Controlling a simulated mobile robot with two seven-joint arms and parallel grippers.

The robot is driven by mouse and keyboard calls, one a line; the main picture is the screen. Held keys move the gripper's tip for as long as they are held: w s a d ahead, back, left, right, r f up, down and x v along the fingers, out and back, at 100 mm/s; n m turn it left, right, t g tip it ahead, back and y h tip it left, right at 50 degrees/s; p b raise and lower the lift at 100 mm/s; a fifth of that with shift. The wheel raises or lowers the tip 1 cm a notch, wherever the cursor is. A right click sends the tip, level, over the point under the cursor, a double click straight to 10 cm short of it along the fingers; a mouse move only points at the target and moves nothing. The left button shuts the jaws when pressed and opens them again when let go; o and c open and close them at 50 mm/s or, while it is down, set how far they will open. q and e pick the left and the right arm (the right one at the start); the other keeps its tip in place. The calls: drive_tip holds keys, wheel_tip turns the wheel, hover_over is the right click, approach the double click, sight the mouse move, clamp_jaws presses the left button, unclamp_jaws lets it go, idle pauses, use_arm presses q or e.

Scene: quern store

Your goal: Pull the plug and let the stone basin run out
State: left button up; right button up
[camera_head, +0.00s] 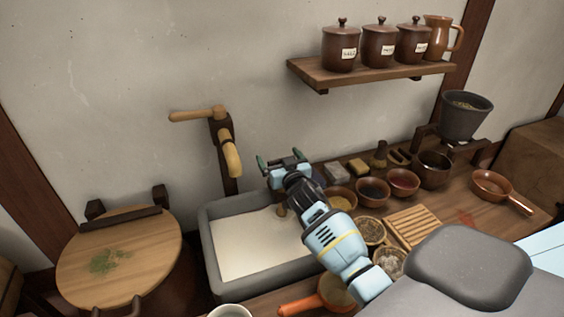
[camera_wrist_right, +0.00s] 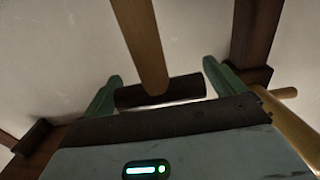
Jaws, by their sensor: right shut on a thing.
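The grey stone basin (camera_head: 207,247) holds a pale cream liquid (camera_head: 255,240). My right gripper (camera_head: 280,158) is over the basin's back right part. In the right wrist view, the fingers (camera_wrist_right: 160,88) are shut on the ends of a dark crossbar, with a brown wooden rod (camera_wrist_right: 145,50) meeting it; this looks like the plug's handle. In the head view, a small brown piece of the plug (camera_head: 281,210) shows at the liquid beside my wrist. My arm hides the rest, and I cannot tell whether the plug is seated. My left gripper is out of view.
A wooden tap (camera_head: 232,158) stands behind the basin. A round wooden lid (camera_head: 120,255) with green crumbs is at the left. Several bowls, including a red one (camera_head: 403,182), and a slatted wooden rack (camera_head: 412,226) crowd the counter right of my arm. A shelf (camera_head: 370,72) with jars hangs above.

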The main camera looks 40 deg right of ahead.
drive_tip(key=shift+r, duration=0.4)
drive_tip(key=o, duration=1)
drive_tip(key=shift+s+f, duration=0.1)
drive_tip(key=shift+s+a, duration=0.1)
drive_tip(key=shift+s, duration=0.15)
drive_tip(key=shift+v, duration=3.55)
